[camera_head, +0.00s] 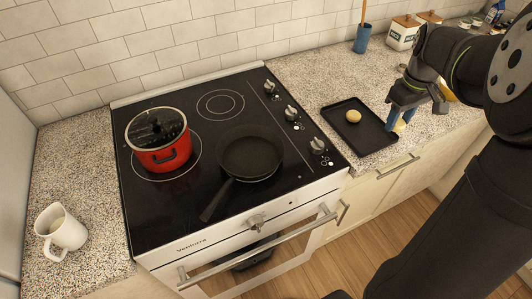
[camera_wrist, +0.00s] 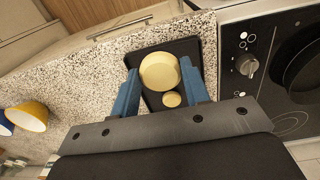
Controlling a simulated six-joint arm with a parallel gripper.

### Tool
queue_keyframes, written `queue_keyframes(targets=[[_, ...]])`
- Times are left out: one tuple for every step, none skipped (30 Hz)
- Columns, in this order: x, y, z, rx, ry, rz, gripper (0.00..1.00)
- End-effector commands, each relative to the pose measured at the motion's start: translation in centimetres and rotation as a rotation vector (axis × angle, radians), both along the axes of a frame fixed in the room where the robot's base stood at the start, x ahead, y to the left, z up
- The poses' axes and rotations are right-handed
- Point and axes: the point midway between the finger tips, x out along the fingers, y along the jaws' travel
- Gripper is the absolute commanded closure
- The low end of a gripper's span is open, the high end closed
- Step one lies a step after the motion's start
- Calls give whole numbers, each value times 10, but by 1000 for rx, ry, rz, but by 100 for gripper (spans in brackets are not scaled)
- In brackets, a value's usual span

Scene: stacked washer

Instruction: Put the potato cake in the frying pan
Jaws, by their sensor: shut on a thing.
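My gripper (camera_head: 401,117) is shut on a pale yellow potato cake (camera_head: 400,126). In the wrist view, the held cake (camera_wrist: 160,70) sits between the two blue fingers, close to the camera. It is above the right end of the black tray (camera_head: 373,138). A second, similar round cake (camera_head: 353,116) lies on the tray and shows smaller between the fingers in the wrist view (camera_wrist: 172,99). The black frying pan (camera_head: 250,150) is empty and stands on the front right burner, its handle pointing front left. The gripper is to the right of the pan.
A red pot with a glass lid (camera_head: 165,158) stands on the left of the stove. Knobs (camera_head: 291,112) line the stove's right edge, between pan and tray. A white mug (camera_head: 62,230) is at far left. A yellow bowl (camera_wrist: 29,115) is behind the gripper.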

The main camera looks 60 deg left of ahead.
Motion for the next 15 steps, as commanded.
queue_keyframes(targets=[[-18,15,0,0,0,49,80],[-28,22,0,-1,0,76,80],[-41,31,1,0,0,112,80],[-51,38,1,0,0,138,80],[-62,44,1,0,-1,165,80],[-75,53,2,1,-1,200,80],[-86,58,2,1,-1,227,80],[-97,64,2,1,0,253,80],[-111,71,2,0,0,288,80],[-122,75,2,-1,0,314,80],[-132,80,2,0,0,339,80],[-145,85,2,0,0,371,80],[-155,88,2,0,0,394,80],[-164,91,3,0,0,416,80],[-176,95,3,1,-1,443,80]])
